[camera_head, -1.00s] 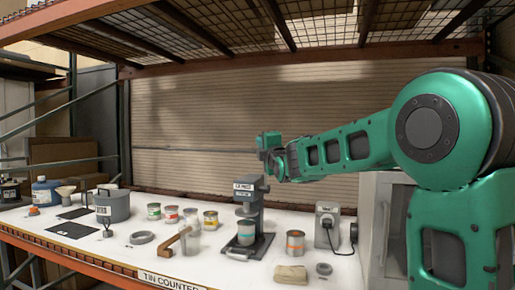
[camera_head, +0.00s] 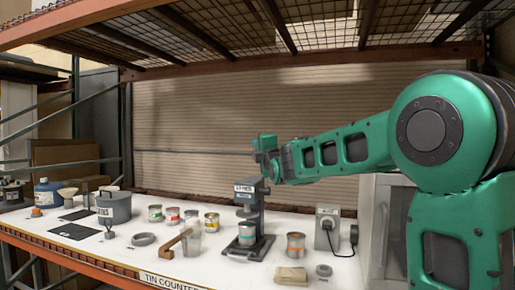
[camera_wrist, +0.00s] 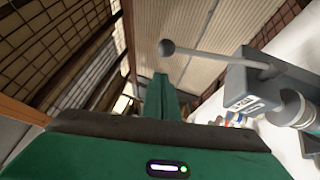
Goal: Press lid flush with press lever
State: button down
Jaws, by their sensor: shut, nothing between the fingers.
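The grey lid press (camera_head: 246,196) stands on the counter, with a teal-labelled tin (camera_head: 247,232) under its plunger. The lid is too small to tell how it sits on the tin. In the wrist view, the press (camera_wrist: 247,88) is at the right, and its lever (camera_wrist: 218,57) reaches left to a round grey knob (camera_wrist: 167,47). In the head view, I cannot make out the lever by my gripper (camera_head: 265,152). The gripper is above the press head. In the wrist view, its green fingers (camera_wrist: 160,92) are shut and empty, and the knob appears beyond their tips.
A grey box with a cable (camera_head: 327,230) stands behind. Mesh shelving (camera_head: 300,25) is overhead.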

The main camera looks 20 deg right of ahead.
jog(key=v, duration=1.1)
jog(key=s+d+f+m+g, duration=0.3)
jog(key=s+f+m, duration=0.1)
jog(key=f, duration=0.3)
jog(key=s+d+f+m+g+h, duration=0.1)
jog(key=s+d+f+m+g, duration=0.3)
jog(key=f, duration=0.4)
jog(key=s+d+f+m+g, duration=0.3)
jog(key=s+f, duration=0.2)
jog(key=f, duration=0.2)
jog(key=s+a+f+m+g+y, duration=0.1)
jog(key=s+f+m+g, duration=0.4)
jog(key=s, duration=0.9)
jog(key=s+a+f+m+g+y, duration=0.2)
jog(key=s+f+m+g, duration=0.3)
jog(key=s+f+m, duration=0.3)
jog(key=s+f, duration=0.3)
jog(key=s, duration=0.4)
jog(key=shift+s+a+m, duration=0.15)
jog(key=shift+s+m, duration=0.1)
jog(key=shift+m, duration=0.15)
jog(key=shift+w+f, duration=0.2)
jog(key=shift+w, duration=0.4)
